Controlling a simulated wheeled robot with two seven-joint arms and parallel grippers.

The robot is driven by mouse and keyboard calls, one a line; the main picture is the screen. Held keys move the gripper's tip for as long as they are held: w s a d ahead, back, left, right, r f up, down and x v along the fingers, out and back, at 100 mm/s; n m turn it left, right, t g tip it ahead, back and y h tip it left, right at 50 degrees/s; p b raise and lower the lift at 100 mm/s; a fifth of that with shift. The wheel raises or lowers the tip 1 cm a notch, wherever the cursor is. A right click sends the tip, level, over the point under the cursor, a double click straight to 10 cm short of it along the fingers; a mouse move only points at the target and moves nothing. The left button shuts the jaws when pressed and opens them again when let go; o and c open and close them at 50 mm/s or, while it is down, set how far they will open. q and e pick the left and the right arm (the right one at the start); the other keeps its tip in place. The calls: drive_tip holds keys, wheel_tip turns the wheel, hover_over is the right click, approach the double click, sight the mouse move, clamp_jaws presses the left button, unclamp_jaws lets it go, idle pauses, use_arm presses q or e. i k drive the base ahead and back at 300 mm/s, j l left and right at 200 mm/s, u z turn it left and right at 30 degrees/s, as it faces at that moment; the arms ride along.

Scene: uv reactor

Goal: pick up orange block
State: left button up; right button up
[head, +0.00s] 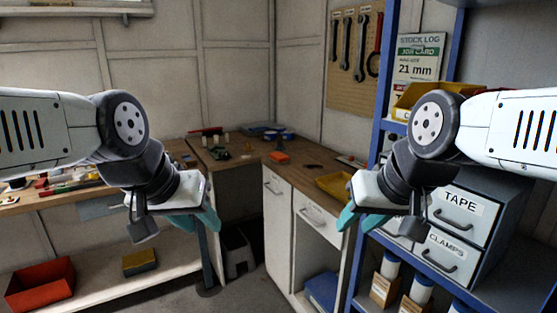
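A small orange block (280,157) lies on the wooden worktop (310,180) near the back corner, among other items. My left gripper (198,222) hangs in the left half of the head view, with its teal fingers apart and nothing seen between them. My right gripper (359,221) hangs in the right half, its teal fingers also apart and empty. Both grippers are in front of the worktop, well apart from the block.
A yellow tray (334,185) sits at the worktop's right side. A blue shelf unit (381,110) with labelled drawers (458,207) stands at right. A red bin (40,285) and a yellow box (139,262) sit low at left. Tools hang on a pegboard (357,95).

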sight(277, 158)
drive_tip(key=i+j, duration=0.35)
drive_tip(key=i, duration=0.3)
drive_tip(key=i+j+z, duration=0.15)
drive_tip(key=i+j, duration=0.15)
drive_tip(key=i, duration=0.3)
drive_tip(key=i+j, duration=0.4)
drive_tip(key=i, duration=0.2)
drive_tip(key=i+j+z, duration=0.1)
drive_tip(key=i+j, duration=0.3)
drive_tip(key=i, duration=0.25)
